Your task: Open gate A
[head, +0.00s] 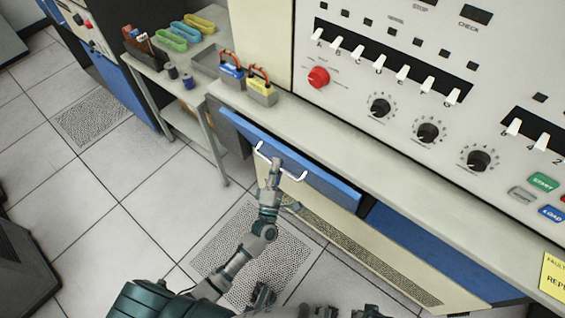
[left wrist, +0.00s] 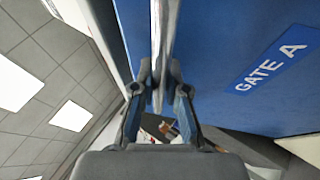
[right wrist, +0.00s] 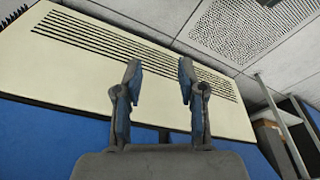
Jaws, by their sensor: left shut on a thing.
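Gate A (head: 325,183) is a blue panel with a white bar handle (head: 294,175), under the console counter. A dark gap shows between the panel's top edge and the counter. The panel with its "GATE A" label (left wrist: 270,68) fills the right of the left wrist view. My left gripper (head: 275,164) is shut on the handle, and its fingers (left wrist: 160,85) close around the bar in the left wrist view. My right gripper (right wrist: 159,82) is open and empty, facing a cream vented panel.
The console (head: 430,80) with switches, knobs and a red button (head: 318,77) rises behind the counter (head: 330,135). A side table (head: 205,75) holds coloured items. The tiled floor (head: 130,200) at left is clear.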

